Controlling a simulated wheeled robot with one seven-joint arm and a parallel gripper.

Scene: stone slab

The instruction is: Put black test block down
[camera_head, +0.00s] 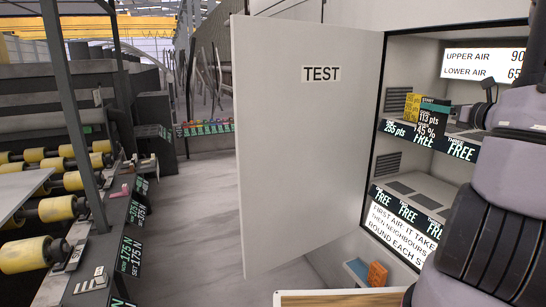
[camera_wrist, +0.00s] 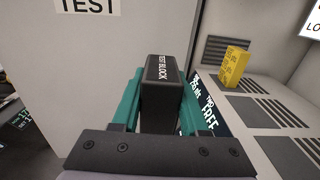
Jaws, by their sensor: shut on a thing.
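The black test block (camera_wrist: 160,88) stands between the two teal fingers of my gripper (camera_wrist: 157,108) in the wrist view. White letters on its top read TEST BLOCK. My gripper is shut on it. The block appears in front of the shelf's front edge, with the open door behind it. Its lower part is hidden by the gripper.
The cabinet's white TEST door (camera_head: 310,150) stands open at the left. A yellow block (camera_wrist: 235,66) stands on a vented shelf (camera_wrist: 255,110); it also shows in the head view (camera_head: 411,105). The lower shelf (camera_head: 415,187) looks empty. An orange block (camera_head: 377,274) sits low beneath the cabinet.

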